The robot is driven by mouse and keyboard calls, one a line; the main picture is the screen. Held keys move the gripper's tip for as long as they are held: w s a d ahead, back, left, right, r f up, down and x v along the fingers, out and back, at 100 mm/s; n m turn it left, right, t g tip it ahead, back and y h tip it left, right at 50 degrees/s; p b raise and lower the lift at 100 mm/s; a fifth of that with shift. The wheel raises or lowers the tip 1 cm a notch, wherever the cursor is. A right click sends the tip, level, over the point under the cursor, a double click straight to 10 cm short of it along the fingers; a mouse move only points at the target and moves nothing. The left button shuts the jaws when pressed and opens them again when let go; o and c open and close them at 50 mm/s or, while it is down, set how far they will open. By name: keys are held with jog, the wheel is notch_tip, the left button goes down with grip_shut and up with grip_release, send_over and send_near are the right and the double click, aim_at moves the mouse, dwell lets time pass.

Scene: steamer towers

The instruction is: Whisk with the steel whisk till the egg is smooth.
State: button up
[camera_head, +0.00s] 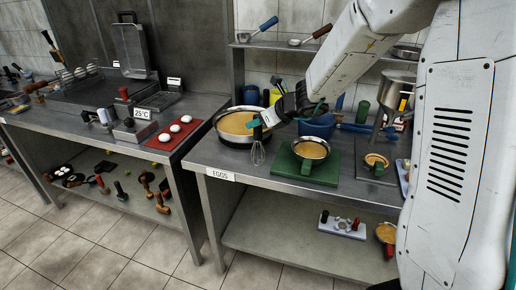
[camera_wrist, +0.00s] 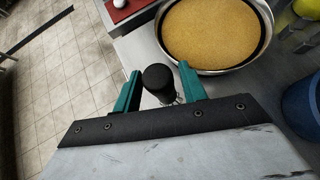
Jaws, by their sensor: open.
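The steel whisk (camera_head: 257,152) stands upright, head down, at the front edge of the counter, with a dark handle. In the wrist view its black handle end (camera_wrist: 158,78) shows between the green fingers of my gripper (camera_wrist: 158,90), which are apart with gaps on both sides. A large steel bowl (camera_head: 217,127) of yellow-orange egg (camera_wrist: 217,32) stands just behind the whisk. The egg's surface looks even but slightly grainy. Most of the whisk head is hidden in the wrist view.
A smaller bowl of egg (camera_head: 311,149) sits on a green block (camera_head: 292,170) to the right. A blue container (camera_head: 318,127) stands behind it. A red mat with white eggs (camera_head: 172,135) lies on the left counter. A label reading EGGS (camera_head: 220,174) marks the counter edge.

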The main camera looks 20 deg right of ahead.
grip_shut()
jog(key=shift+r, duration=3.05)
